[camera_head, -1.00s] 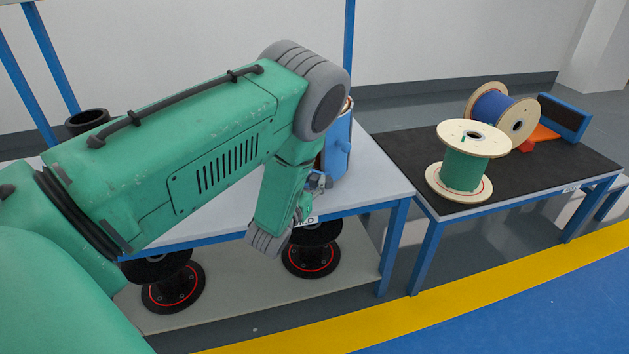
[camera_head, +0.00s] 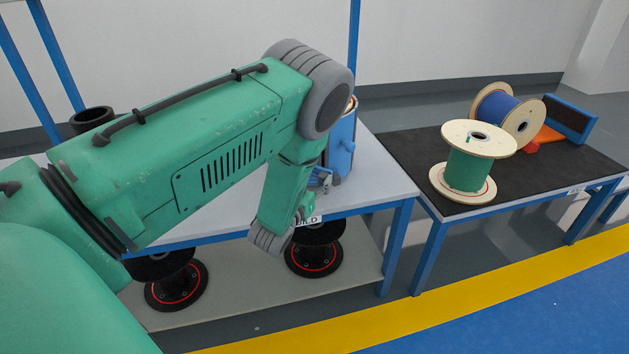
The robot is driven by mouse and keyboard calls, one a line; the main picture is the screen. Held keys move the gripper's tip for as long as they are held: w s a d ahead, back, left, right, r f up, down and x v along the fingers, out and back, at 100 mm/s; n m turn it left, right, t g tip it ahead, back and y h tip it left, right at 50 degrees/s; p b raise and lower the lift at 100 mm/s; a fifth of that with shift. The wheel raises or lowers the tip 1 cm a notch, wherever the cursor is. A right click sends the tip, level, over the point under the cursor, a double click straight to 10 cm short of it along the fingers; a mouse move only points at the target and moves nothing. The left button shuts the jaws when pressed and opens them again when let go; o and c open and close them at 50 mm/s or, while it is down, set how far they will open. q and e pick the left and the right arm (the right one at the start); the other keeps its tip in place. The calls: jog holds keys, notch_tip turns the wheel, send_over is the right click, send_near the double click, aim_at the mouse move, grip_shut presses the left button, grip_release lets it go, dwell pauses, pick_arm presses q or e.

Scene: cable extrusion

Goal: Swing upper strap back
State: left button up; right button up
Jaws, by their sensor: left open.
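My left arm reaches in from the left, and its wrist bends down at the front of the grey table (camera_head: 375,185). My left gripper (camera_head: 320,181) shows small beyond the wrist, mostly hidden by it. It is open, close in front of a blue upright device (camera_head: 342,146) on the table. The device has a copper-coloured rim at its top, and its left side is hidden by my arm. I cannot make out the upper strap, nor whether the gripper touches the device. My right gripper is not in view.
To the right, a black-topped table (camera_head: 405,152) holds a green spool (camera_head: 467,172), a blue spool (camera_head: 497,106) and an orange-and-blue stand (camera_head: 570,119). A black cylinder (camera_head: 92,119) stands at the left. Black reels (camera_head: 313,258) sit on the lower shelf.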

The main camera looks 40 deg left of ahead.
pick_arm(q)
jog(key=s+d, duration=0.2)
jog(key=s, duration=0.9)
jog(key=shift+s, duration=0.35)
jog(key=shift+d+f, duration=0.1)
jog(key=shift+c, duration=0.4)
